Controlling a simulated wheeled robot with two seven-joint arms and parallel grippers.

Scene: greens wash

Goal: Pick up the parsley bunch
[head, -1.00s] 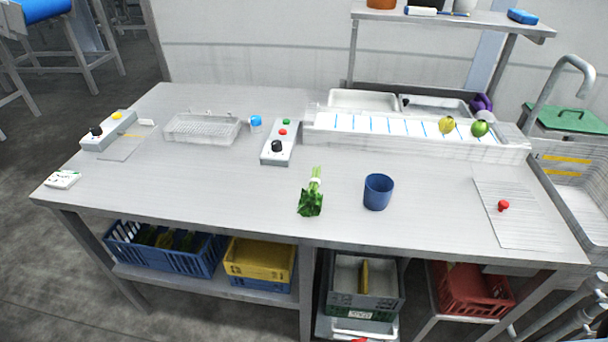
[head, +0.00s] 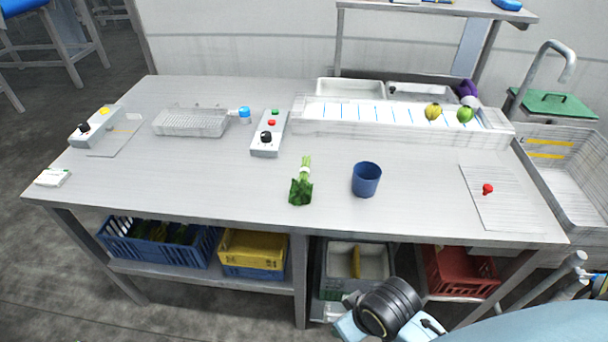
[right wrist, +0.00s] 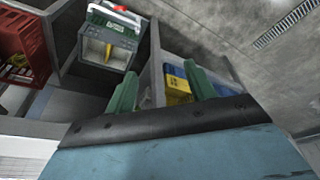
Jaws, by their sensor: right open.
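The parsley bunch (head: 301,187) lies on the steel table near its front edge, left of the blue cup. Its dark green leaves point to the front and its pale stems, with a white band, point to the back. My right arm is in the head view at the bottom right, below the table's front edge, and its fingers are hidden there. In the right wrist view my right gripper (right wrist: 160,82) is open and empty, its two green fingers apart, with crates under the table beyond it. My left gripper is not in view.
A blue cup (head: 366,180) stands right of the parsley. A grey control box (head: 268,134) and a wire basket (head: 192,122) are behind it to the left. A long white tray (head: 390,116) lies at the back. The table around the parsley is clear.

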